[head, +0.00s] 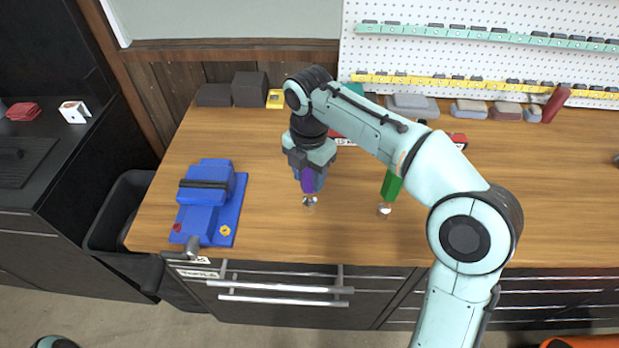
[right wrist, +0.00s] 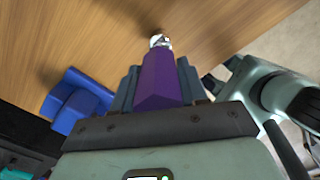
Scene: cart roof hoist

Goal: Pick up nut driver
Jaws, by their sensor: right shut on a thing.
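A nut driver with a purple handle (head: 308,182) is held in my right gripper (head: 310,172) above the front part of the wooden workbench. Its metal tip points down, and the frames do not clearly show whether it touches the wood. In the right wrist view the purple handle (right wrist: 160,82) sits between the two grey fingers, with the shiny tip (right wrist: 160,41) beyond. The gripper is shut on the handle. A green-handled driver (head: 391,186) stands to the right, partly behind my right arm, with a metal tip at its lower end. My left gripper does not show.
A blue vise (head: 208,200) sits at the workbench's (head: 270,238) left front. Dark blocks (head: 250,89), a yellow item (head: 275,98) and grey boxes line the back. A pegboard (head: 480,60) carries strips of bits. Bare wood lies between vise and driver.

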